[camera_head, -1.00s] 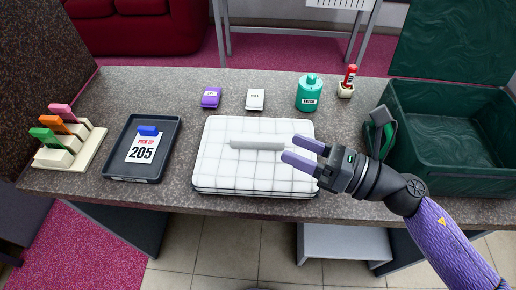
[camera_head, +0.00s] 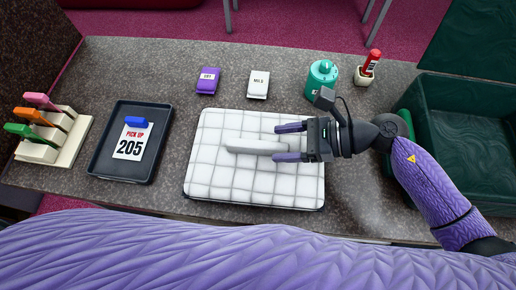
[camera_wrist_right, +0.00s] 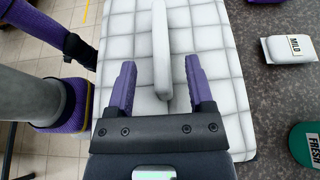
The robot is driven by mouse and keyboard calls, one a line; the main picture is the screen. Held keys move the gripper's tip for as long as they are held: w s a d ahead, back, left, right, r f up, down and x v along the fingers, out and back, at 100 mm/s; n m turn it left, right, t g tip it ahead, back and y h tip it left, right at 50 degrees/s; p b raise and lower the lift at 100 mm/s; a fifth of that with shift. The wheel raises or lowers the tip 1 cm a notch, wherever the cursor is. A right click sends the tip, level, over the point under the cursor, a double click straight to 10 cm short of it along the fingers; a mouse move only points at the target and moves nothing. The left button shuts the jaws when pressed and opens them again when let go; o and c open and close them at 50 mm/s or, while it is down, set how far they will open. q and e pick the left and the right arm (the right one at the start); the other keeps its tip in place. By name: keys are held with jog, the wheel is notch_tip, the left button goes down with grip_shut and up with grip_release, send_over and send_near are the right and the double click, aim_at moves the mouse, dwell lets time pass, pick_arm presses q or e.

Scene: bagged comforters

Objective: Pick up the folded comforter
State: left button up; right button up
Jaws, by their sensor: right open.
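The folded comforter (camera_head: 215,180) is a flat white bundle with a grey grid pattern, lying on the counter. A pale raised strip, like a handle (camera_head: 245,146), runs across its top. My right gripper (camera_head: 289,142) is open over the right part of the comforter, its purple fingers pointing left toward the strip. In the right wrist view, the near end of the strip (camera_wrist_right: 162,60) lies between the two finger lines (camera_wrist_right: 160,82), with a gap on each side. I cannot tell the exact height of the fingers above the comforter. My left gripper is not in view.
A black tray (camera_head: 100,160) with a "PICK UP 205" tag lies left. Purple (camera_head: 208,80) and white (camera_head: 258,85) packets and a green "FRESH" container (camera_head: 321,80) stand behind. A green bin (camera_head: 465,125) is at right.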

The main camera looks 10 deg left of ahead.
aim_at(264, 144)
jog(key=x, duration=0.3)
jog(key=shift+a, duration=0.4)
grip_shut()
dwell(0.5)
dwell(0.5)
